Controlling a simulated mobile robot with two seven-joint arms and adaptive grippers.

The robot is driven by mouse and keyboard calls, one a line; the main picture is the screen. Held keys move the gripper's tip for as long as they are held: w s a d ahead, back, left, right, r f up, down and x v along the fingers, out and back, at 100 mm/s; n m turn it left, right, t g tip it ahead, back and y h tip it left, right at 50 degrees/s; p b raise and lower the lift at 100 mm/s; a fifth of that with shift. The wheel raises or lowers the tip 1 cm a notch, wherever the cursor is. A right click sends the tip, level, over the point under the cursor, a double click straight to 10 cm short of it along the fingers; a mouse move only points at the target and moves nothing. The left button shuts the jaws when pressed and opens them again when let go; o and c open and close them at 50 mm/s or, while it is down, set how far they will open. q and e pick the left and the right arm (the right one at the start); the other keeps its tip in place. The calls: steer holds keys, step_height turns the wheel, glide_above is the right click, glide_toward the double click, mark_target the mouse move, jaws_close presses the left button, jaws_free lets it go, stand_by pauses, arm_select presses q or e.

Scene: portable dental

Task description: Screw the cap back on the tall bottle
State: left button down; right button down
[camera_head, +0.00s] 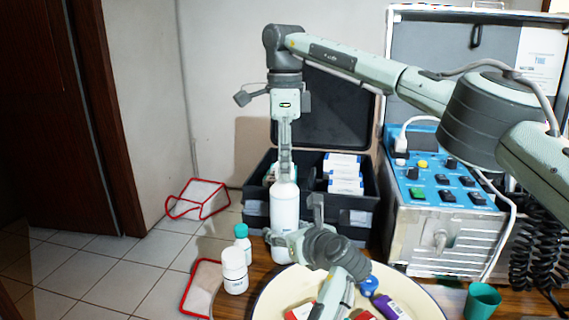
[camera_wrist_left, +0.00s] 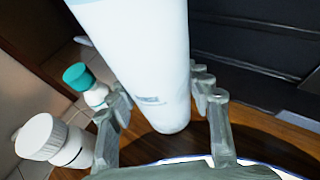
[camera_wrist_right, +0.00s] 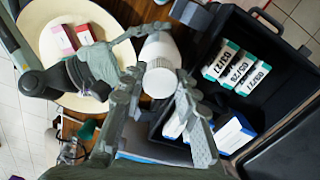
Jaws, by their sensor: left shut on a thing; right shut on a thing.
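The tall white bottle (camera_head: 284,207) stands upright at the table's back edge; its body fills the middle of the left wrist view (camera_wrist_left: 150,60). My left gripper (camera_head: 296,236) is shut around the lower body, one finger on each side (camera_wrist_left: 160,98). My right gripper (camera_head: 285,172) points straight down over the bottle top. In the right wrist view, the white ribbed cap (camera_wrist_right: 160,79) is between its fingers (camera_wrist_right: 156,88), in line with the bottle (camera_wrist_right: 160,46). The seam between cap and neck is hidden, so I cannot tell how far the cap is threaded.
A white-capped bottle (camera_head: 234,272) and a teal-capped bottle (camera_head: 242,240) stand left of the tall bottle. An open black case (camera_head: 360,202) with boxes is behind. A cream basin (camera_head: 431,307) is in front, a green cup (camera_head: 482,301) and blue control unit (camera_head: 440,184) to the right.

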steer(key=m, duration=1.3)
steer(key=c, duration=1.1)
jaws_free()
steer(key=shift+o, duration=0.2)
step_height(320, 180, up, 8)
steer(key=shift+f, duration=0.25)
